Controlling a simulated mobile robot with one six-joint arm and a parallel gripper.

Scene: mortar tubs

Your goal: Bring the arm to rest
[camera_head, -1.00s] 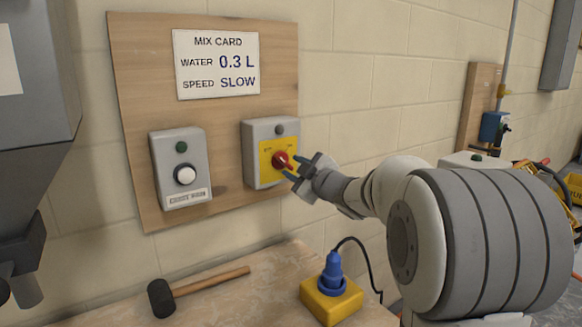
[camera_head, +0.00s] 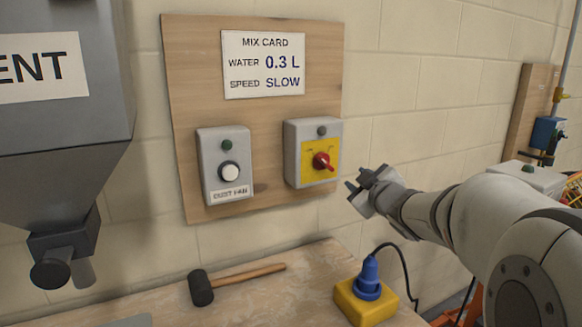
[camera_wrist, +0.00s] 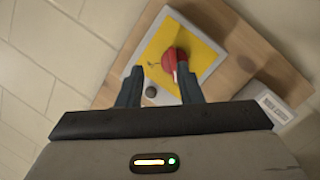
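My gripper (camera_head: 358,190) hangs in front of the block wall, to the right of the control board. Its two fingers are apart with nothing between them, and it is clear of the switch box. The red rotary knob (camera_head: 322,161) sits on a yellow plate on the grey switch box (camera_head: 294,156). In the wrist view, the fingers (camera_wrist: 160,88) are spread, with the red knob (camera_wrist: 173,60) beyond them near the right fingertip. My arm reaches in from the lower right.
The wooden board (camera_head: 262,127) also carries a mix card (camera_head: 264,64) and a white-button box (camera_head: 229,172). Below, a mallet (camera_head: 203,289) and a yellow socket block (camera_head: 366,306) with a blue plug (camera_head: 370,280) stand on the bench. A grey hopper (camera_head: 65,135) is at left.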

